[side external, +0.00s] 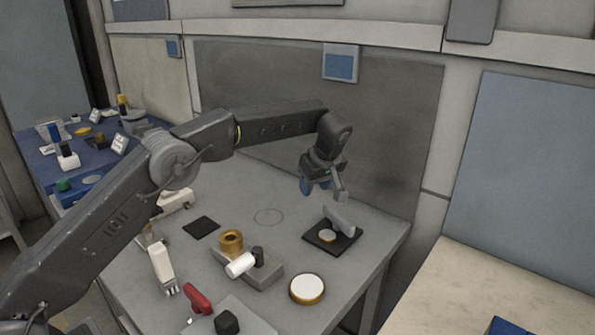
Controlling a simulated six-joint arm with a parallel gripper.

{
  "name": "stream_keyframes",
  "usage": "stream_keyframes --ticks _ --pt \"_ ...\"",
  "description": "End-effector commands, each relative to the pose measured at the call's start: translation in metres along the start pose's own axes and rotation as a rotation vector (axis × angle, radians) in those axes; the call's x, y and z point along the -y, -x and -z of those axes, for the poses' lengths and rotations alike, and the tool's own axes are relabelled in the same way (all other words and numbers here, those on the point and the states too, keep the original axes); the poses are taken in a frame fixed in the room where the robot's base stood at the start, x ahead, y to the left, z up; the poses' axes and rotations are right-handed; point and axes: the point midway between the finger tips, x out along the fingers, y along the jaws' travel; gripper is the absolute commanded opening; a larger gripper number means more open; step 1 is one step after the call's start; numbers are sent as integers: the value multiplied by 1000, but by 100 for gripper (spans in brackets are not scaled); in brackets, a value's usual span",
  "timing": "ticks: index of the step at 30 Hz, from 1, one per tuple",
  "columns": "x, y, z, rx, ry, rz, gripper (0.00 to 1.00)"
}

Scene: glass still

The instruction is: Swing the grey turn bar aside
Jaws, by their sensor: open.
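A grey bar (340,219), which looks like the turn bar, lies slantwise on a black square plate (345,243) at the right of the grey table. A small pale disc with a gold rim (327,236) sits on the plate, close to the bar's near side. My gripper (324,193) points down above the bar's upper end, with its fingers apart and nothing seen between them. One fingertip shows blue at the left. A gap seems to show between the gripper and the bar, but the exact height is hard to tell.
A white-topped gold-rimmed disc (307,289) lies near the table's front right. A grey block (262,274) with a brass ring (231,241) and a white cylinder (240,264) stands left of it. A black pad (201,228) lies further left. The back wall panel is close behind my gripper.

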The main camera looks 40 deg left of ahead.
Motion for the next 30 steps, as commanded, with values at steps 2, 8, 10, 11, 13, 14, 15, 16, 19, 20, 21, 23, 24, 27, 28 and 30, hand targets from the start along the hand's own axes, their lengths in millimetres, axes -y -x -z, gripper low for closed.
stream_keyframes --ticks 2,8,10,11,13,14,15,16,19,20,21,23,24,27,28,30 --pt "10 4 14 0 1 1 45" --pt "24 10 37 0 0 0 45" --pt "27 11 40 1 -1 1 45" --pt "28 11 41 1 -1 1 45" --pt "29 12 43 1 -1 1 45" --pt "29 12 43 1 -2 1 45" --pt "29 12 44 1 -2 0 45" --pt "29 12 44 1 -2 0 45" --pt "29 12 44 1 -2 0 45" --pt "29 12 44 0 -2 1 45" --pt "29 12 44 0 -2 1 45" --pt "29 12 43 0 -2 1 45" --pt "29 12 43 0 -2 1 45" --pt "29 13 44 1 -4 -1 45" --pt "30 14 44 2 -8 -3 45" --pt "35 22 45 7 -29 -12 45"
